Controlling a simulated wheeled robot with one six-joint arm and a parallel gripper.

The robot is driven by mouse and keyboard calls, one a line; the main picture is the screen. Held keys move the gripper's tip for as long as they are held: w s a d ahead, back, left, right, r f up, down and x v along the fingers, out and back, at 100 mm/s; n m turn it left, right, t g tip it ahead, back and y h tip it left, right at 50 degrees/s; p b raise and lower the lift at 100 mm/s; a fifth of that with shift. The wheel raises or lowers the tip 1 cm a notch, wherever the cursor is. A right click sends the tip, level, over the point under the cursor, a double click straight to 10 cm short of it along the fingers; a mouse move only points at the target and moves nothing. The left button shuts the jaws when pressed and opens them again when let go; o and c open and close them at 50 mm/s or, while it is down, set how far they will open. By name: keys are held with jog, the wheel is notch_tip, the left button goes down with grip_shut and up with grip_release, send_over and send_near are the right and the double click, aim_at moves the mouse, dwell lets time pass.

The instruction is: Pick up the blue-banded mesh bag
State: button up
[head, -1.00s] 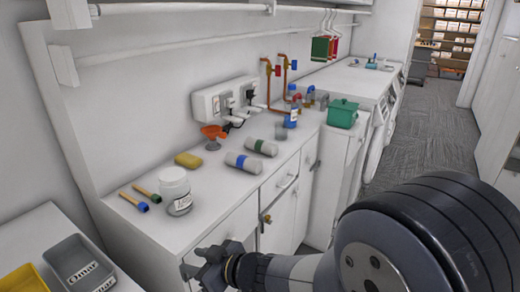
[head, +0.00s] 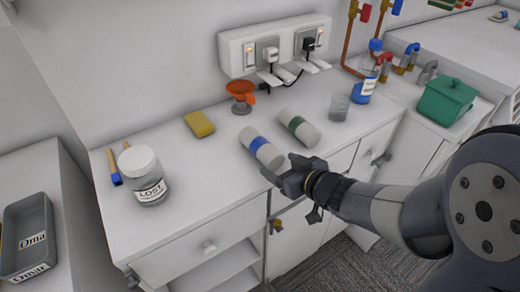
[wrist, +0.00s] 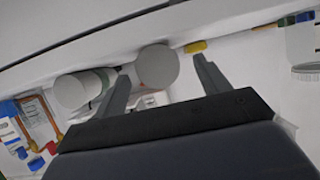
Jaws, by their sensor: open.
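The blue-banded mesh bag (head: 261,148) is a pale grey roll with a blue band, lying on the white counter in the head view. My gripper (head: 284,172) is open at the near end of this roll, by the counter's front edge. In the wrist view the roll's round end (wrist: 156,68) shows between the spread fingers of my gripper (wrist: 161,64), and its band is hidden. I cannot tell whether a finger touches it. A similar green-banded roll (head: 299,128) lies just to its right; in the wrist view it is left of the fingers (wrist: 72,91).
On the counter (head: 205,205) stand a white-lidded jar (head: 143,176), a yellow sponge (head: 199,124), an orange funnel (head: 241,92), a grey cup (head: 339,107) and a blue-labelled bottle (head: 368,75). A green pot (head: 446,101) is at right. The front counter is clear between jar and roll.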

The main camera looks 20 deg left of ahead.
aim_at(267, 155)
jog(key=shift+w+a+f, duration=0.35)
jog(key=shift+w+a, duration=0.15)
jog(key=shift+w, duration=0.25)
jog(key=shift+r+x, duration=0.2)
jog(key=shift+x, duration=1.15)
jog(key=shift+r+x, duration=0.2)
jog(key=shift+x, duration=1.15)
jog(key=shift+a, duration=0.2)
jog(key=c, duration=1.1)
